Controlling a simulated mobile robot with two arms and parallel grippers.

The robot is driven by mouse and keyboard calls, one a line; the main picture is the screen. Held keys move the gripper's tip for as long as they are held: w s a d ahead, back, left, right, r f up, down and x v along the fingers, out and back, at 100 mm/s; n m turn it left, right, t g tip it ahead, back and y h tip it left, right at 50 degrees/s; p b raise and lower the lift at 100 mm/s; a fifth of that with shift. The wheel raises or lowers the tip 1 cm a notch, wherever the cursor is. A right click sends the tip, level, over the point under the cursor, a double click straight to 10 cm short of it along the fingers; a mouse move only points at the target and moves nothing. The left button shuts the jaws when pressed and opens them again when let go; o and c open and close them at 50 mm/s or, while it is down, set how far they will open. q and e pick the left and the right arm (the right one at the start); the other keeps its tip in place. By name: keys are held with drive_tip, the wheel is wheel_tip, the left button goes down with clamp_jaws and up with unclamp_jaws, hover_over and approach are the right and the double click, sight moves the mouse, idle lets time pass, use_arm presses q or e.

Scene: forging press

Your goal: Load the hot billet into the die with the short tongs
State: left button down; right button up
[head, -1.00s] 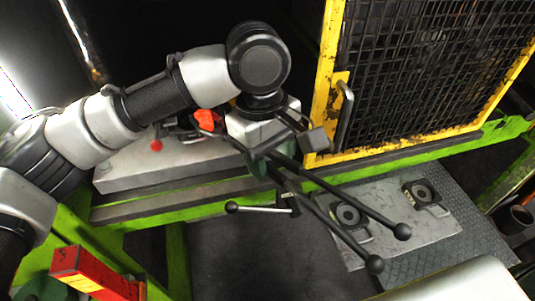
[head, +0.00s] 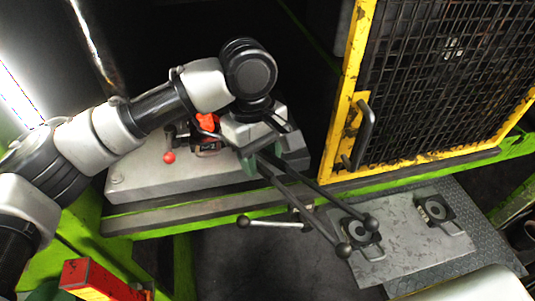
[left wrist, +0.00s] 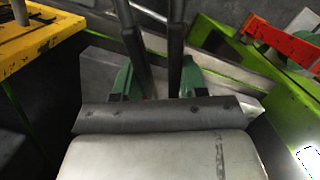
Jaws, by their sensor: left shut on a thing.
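My left gripper (head: 256,160) is shut on the short tongs (head: 308,208), around their two dark handles. The handles run down and right to black ball ends. In the left wrist view the tongs (left wrist: 135,55) pass between the green finger pads. The glowing orange-red billet (head: 207,122) shows just left of my left gripper, above the grey press bed (head: 135,185). The tongs' jaws are mostly hidden by my wrist. Dark die parts show around the billet, but I cannot tell whether it touches the die. My right gripper is out of view.
A yellow mesh guard (head: 345,150) with a dark handle stands right of the bed. A lever with a black ball (head: 243,221) sticks out below the green frame. A red-knobbed lever (head: 169,157) is on the bed. A grey plate (head: 400,245) carries two ring-shaped parts.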

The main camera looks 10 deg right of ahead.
use_arm(q)
drive_tip(key=shift+w, duration=0.35)
drive_tip(key=shift+s, duration=0.1)
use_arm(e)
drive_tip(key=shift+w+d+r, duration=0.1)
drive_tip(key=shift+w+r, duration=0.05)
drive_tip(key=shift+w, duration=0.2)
use_arm(q)
drive_tip(key=shift+s, duration=0.15)
drive_tip(key=shift+f, duration=0.2)
drive_tip(key=shift+s+d+f+t+y+b, duration=0.15)
drive_tip(key=shift+f+t+b, duration=0.1)
drive_tip(key=shift+f, duration=0.25)
drive_tip(key=shift+s+a+f+t+y+b, duration=0.15)
drive_tip(key=shift+f+t+b, duration=0.1)
drive_tip(key=shift+f, duration=0.2)
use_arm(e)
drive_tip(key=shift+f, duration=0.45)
use_arm(q)
drive_tip(key=shift+w+d, duration=0.1)
drive_tip(key=shift+w+p, duration=0.25)
drive_tip(key=shift+p, duration=1)
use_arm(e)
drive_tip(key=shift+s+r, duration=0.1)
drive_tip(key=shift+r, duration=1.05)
